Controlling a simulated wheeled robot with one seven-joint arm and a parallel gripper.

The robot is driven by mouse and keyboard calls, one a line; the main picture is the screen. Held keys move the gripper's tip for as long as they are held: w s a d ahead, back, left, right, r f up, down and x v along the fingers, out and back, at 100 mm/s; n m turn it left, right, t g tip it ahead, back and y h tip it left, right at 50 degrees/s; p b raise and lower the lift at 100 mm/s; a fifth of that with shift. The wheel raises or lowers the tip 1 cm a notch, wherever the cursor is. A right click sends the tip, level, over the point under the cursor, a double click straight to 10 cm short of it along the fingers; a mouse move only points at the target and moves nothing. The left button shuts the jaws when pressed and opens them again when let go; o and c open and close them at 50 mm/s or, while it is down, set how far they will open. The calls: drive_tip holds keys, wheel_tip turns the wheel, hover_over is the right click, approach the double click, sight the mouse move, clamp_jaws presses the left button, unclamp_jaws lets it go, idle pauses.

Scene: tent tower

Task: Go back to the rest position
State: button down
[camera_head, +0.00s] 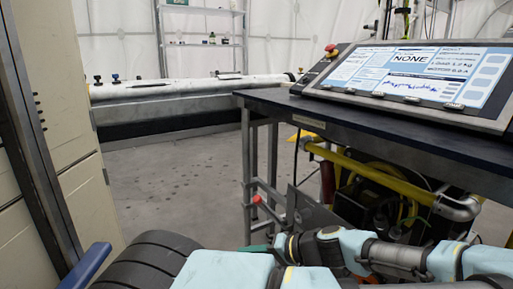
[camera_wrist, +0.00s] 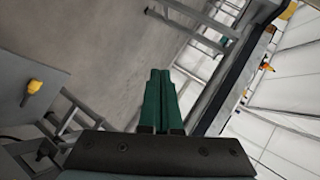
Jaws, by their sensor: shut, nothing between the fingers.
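My gripper (camera_wrist: 160,76) shows in the wrist view with its two dark green fingers shut together and nothing between them. It points out over grey floor beside a metal frame. In the head view my arm lies folded low across the bottom right, and its light blue and grey links show. A bit of green at the arm's left end may be the gripper, but the fingers are not clear there.
A dark table (camera_head: 370,127) with a display panel (camera_head: 420,75) stands at the right, with yellow pipes (camera_head: 385,178) beneath. A beige cabinet (camera_head: 90,195) is close at the left. Open floor (camera_head: 170,165) lies between them. A long white pipe (camera_head: 190,88) and shelves (camera_head: 203,43) are farther back.

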drive_tip(key=s+a+f+g+h, duration=0.2)
drive_tip(key=s+g+h, duration=0.4)
drive_tip(key=s+g, duration=0.15)
drive_tip(key=w+a+r+t+h+p, duration=0.1)
drive_tip(key=w+r+h+p, duration=0.1)
drive_tip(key=r+p, duration=0.4)
drive_tip(key=w+r+t+h+p, duration=0.1)
drive_tip(key=r+p, duration=0.5)
drive_tip(key=r, duration=1)
drive_tip(key=w+a+r+t+h+p, duration=0.1)
drive_tip(key=r+p, duration=0.5)
drive_tip(key=r, duration=0.6)
drive_tip(key=shift+w+a+t+h, duration=0.35)
drive_tip(key=shift+w+t+h, duration=0.1)
drive_tip(key=shift+w+h, duration=0.6)
drive_tip(key=shift+f, duration=0.1)
